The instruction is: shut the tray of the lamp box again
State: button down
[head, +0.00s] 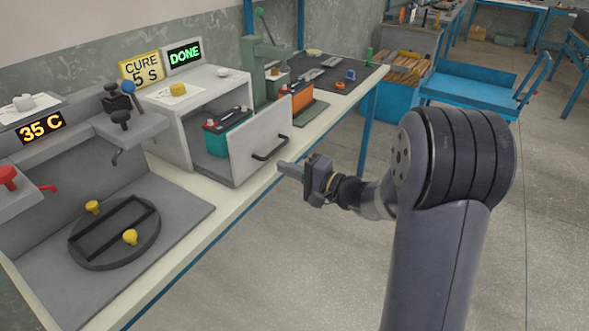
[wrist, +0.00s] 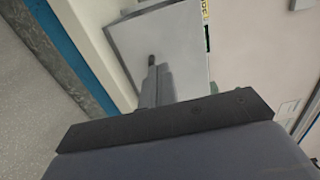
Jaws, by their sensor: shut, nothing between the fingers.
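The lamp box (head: 172,124) is a light grey box on the bench, with signs reading CURE 5 S and DONE above it. Its tray (head: 208,166) is pulled out, and a teal battery (head: 228,133) stands in it. The tray's upright front panel (head: 262,128) has a dark bar handle (head: 271,150). My gripper (head: 284,167) is shut and empty, just in front of the panel, near the handle. In the wrist view the closed fingers (wrist: 155,88) point at the panel (wrist: 180,45). Whether they touch it I cannot tell.
A green press (head: 262,60) and an orange battery (head: 296,98) stand right behind the tray. A round dark fixture with yellow knobs (head: 115,232) lies on the left station. The floor (head: 290,270) in front of the bench is clear. A blue cart (head: 470,90) stands at the back right.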

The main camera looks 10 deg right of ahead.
aim_at(247, 154)
jog(key=x, duration=0.9)
jog(key=shift+a+p, duration=0.1)
jog(key=shift+p, duration=0.25)
jog(key=shift+w+a+f+b, duration=0.15)
jog(key=shift+w+a+b, duration=0.2)
jog(key=shift+a+b, duration=0.15)
jog(key=b+x, duration=0.7)
jog(key=x, duration=0.8)
jog(key=shift+d, duration=0.1)
jog(key=shift+w, duration=0.15)
jog(key=shift+a+r, duration=0.2)
jog(key=shift+r, duration=0.3)
